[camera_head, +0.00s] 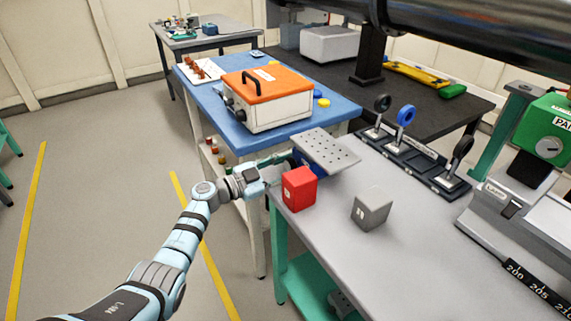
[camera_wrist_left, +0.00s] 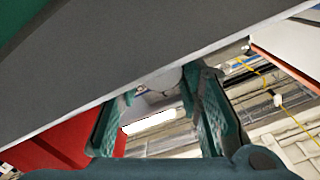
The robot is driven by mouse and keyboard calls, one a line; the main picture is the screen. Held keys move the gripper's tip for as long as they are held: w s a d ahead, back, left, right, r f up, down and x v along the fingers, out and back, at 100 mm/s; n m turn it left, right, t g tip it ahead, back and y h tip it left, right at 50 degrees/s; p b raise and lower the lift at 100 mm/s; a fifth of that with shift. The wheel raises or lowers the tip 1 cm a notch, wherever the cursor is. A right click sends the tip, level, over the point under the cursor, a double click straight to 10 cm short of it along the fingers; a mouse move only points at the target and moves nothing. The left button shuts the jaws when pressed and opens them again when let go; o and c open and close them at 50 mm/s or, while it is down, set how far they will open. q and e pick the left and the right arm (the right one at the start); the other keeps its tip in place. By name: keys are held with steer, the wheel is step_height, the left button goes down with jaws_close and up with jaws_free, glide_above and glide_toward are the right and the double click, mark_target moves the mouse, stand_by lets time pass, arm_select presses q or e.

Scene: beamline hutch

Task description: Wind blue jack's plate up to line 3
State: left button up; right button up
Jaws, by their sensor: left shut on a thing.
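The blue jack (camera_head: 305,160) stands at the near left corner of the grey bench, mostly hidden under its perforated grey plate (camera_head: 325,150). The plate looks raised above the bench top. No line marks on the jack can be read. My left gripper (camera_head: 275,161) reaches in from the left at the jack's side, below plate height. It is shut on the jack's knob, which is largely hidden in the head view. In the left wrist view the green fingers (camera_wrist_left: 160,110) stand either side of a pale round part (camera_wrist_left: 160,82). My right gripper is not in view.
A red block (camera_head: 299,189) and a grey block (camera_head: 372,208) sit close in front of the jack. Dark stands with round holders (camera_head: 405,150) are at the right. An orange-lidded box (camera_head: 267,96) is on the blue table behind.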

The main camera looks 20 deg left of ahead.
arm_select(q)
steer(key=shift+f+m, duration=0.1)
steer(key=shift+m, duration=0.8)
steer(key=o, duration=1.2)
steer(key=shift+c, duration=0.2)
